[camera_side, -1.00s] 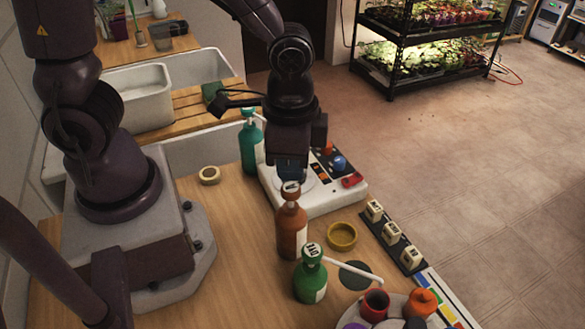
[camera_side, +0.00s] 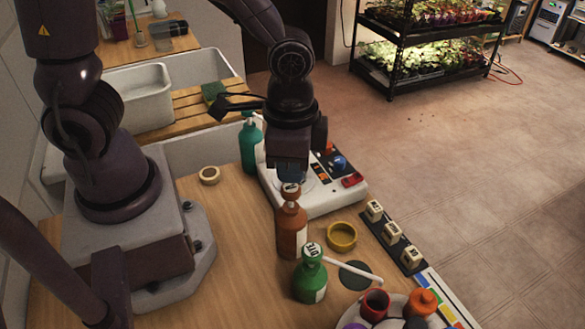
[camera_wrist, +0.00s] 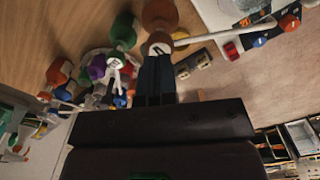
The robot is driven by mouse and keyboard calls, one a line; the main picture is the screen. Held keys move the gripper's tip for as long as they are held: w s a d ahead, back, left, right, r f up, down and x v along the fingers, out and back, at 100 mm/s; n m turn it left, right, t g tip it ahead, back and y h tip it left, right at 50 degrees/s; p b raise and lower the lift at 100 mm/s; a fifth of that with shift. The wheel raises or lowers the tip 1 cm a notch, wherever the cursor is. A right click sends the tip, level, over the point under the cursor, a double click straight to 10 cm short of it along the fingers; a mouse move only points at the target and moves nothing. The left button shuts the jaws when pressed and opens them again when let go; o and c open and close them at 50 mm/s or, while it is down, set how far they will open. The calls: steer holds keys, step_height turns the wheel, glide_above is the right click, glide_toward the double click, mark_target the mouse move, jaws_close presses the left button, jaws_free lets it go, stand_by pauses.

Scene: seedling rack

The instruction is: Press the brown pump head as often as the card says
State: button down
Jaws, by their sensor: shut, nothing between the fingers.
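The brown pump bottle (camera_side: 291,235) stands upright on the wooden bench. Its brown pump head (camera_side: 291,193) has a white marked top and sits directly under my gripper (camera_side: 290,181). My gripper is shut and empty, pointing down. Its fingertips are at the top of the head; whether they touch it is hard to tell. In the wrist view the shut fingers (camera_wrist: 157,58) reach to the brown head (camera_wrist: 158,40). A strip with coloured patches (camera_side: 440,296) lies at the right edge of the bench; I cannot make out a number on any card.
A green pump bottle (camera_side: 310,280) stands in front, its white spout pointing right. A teal bottle (camera_side: 250,146) and a white device (camera_side: 335,200) stand behind. A yellow ring (camera_side: 342,236) and a black rack with cream blocks (camera_side: 411,257) lie to the right.

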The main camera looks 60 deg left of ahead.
mark_target(291, 187)
steer(key=shift+f, duration=1.55)
steer(key=shift+r, duration=1.8)
steer(key=shift+f, duration=0.1)
steer(key=shift+f, duration=1.7)
steer(key=shift+r, duration=1.8)
